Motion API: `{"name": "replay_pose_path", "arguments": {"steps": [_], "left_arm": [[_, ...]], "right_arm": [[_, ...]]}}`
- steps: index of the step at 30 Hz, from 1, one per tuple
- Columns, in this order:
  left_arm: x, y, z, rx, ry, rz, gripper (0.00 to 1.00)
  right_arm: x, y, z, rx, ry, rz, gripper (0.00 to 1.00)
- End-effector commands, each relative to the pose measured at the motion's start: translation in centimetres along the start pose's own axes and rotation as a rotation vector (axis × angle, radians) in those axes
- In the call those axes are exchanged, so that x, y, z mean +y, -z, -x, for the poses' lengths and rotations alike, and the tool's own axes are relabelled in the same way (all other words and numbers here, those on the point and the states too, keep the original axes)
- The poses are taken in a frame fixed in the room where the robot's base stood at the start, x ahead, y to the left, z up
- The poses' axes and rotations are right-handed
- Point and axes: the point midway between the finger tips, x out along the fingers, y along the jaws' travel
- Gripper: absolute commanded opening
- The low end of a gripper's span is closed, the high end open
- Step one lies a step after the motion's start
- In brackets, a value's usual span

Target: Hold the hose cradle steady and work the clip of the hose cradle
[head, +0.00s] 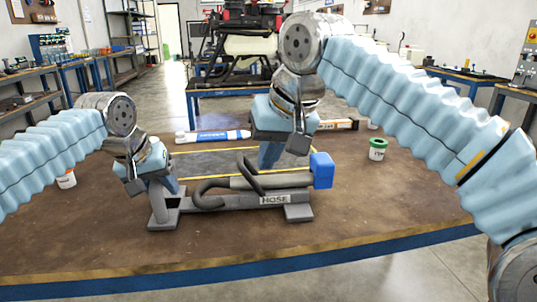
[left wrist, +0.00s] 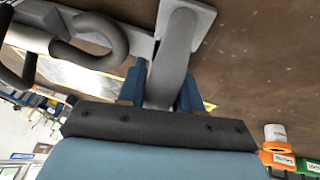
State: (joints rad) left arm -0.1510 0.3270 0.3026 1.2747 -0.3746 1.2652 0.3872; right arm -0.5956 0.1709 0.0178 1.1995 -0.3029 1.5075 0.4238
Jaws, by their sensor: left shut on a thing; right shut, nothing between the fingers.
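The grey hose cradle (head: 240,201), labelled HOSE, stands on the brown table. A grey hose (head: 270,181) with a blue end block (head: 321,170) lies along it. A dark curved arm (head: 247,172), perhaps the clip, rises over the hose, tilted. My left gripper (head: 164,188) is shut on the cradle's upright post at its left end. In the left wrist view, blue fingers (left wrist: 160,92) stand on both sides of the grey post (left wrist: 172,65). My right gripper (head: 269,158) is shut and empty, pointing down just behind the hose; its tips are partly hidden, so contact is unclear.
A blue-and-white tube (head: 212,136) and a long box (head: 337,124) lie behind the cradle. A green-lidded tub (head: 377,149) stands to the right, a white-and-orange tub (head: 66,180) to the left.

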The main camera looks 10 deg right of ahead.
Motion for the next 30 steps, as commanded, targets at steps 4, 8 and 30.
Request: {"name": "replay_pose_path", "arguments": {"steps": [4, 8, 30], "left_arm": [[-0.1, -0.1, -0.1, -0.004, 0.002, 0.002, 0.00], [-0.1, -0.1, -0.1, -0.004, 0.003, 0.002, 0.00], [0.0, 0.1, 2.1, 0.002, 0.000, 0.000, 0.64]], "right_arm": [[0.0, -0.1, 0.0, 0.000, 0.000, 0.000, 0.00], [0.0, -0.1, 0.0, -0.001, 0.000, 0.000, 0.00], [0.0, -0.1, 0.0, -0.001, 0.000, 0.000, 0.00]]}}
